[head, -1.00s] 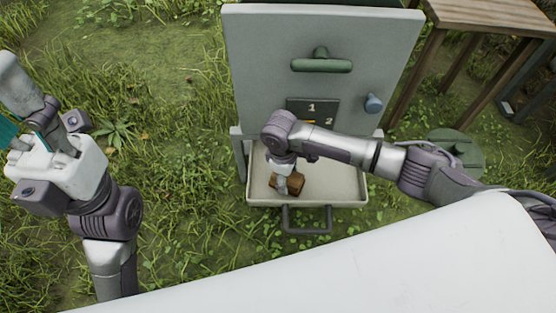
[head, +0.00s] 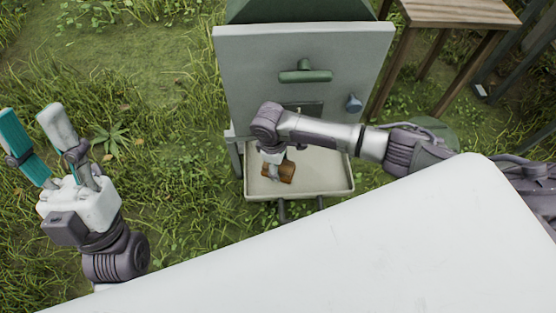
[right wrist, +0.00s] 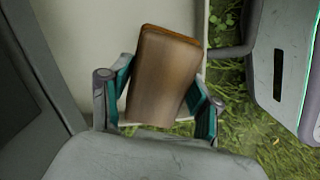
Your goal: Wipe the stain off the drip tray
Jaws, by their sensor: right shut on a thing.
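The drip tray (head: 325,178) is a shallow cream tray at the foot of a grey panel. My right gripper (head: 275,173) is inside it, left of its middle, shut on a brown block (head: 285,172). In the right wrist view the block (right wrist: 163,75) sits tilted between the teal-padded fingers of the gripper (right wrist: 165,95), beside a pale tray surface (right wrist: 80,40). Whether the block touches the tray floor I cannot tell. No stain can be made out; the arm and block hide part of the tray. My left gripper (head: 28,112) is open and empty over the grass at left.
The grey panel (head: 245,75) behind the tray has a green handle (head: 305,76) and a blue knob (head: 354,103). A handle (head: 319,203) shows at the tray's front. A wooden table (head: 455,12) stands at the back right. Grass lies left of the panel.

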